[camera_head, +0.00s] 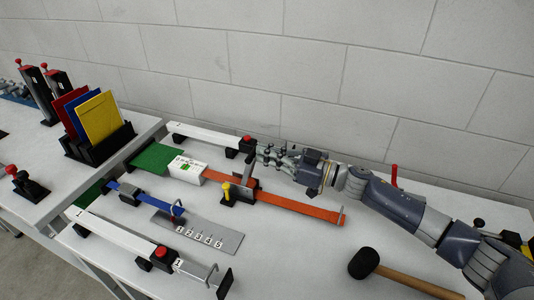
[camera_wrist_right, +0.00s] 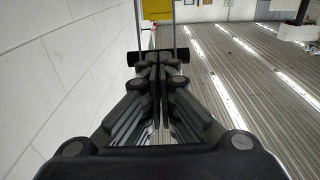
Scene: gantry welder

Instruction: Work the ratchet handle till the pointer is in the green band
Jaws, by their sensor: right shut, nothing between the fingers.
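An orange strap (camera_head: 300,207) runs along the table from a white box with green markings (camera_head: 187,168); any pointer on this box is too small to make out. A dark ratchet (camera_head: 243,190) sits on the strap, with a grey upright part that looks like its handle. A yellow-knobbed lever (camera_head: 226,192) stands beside it. My right gripper (camera_head: 262,157) is shut and empty, just behind and above the ratchet; contact with the handle cannot be told. Its closed fingers (camera_wrist_right: 158,75) fill the middle of the wrist view. My left gripper is not in view.
A red-knobbed clamp (camera_head: 247,143) stands close to my right gripper. A blue strap (camera_head: 155,198) and a numbered plate (camera_head: 205,235) lie nearer the front. A black-headed mallet (camera_head: 365,263) lies at the front right. A rack with coloured folders (camera_head: 98,115) stands at left. A block wall (camera_head: 300,60) is behind.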

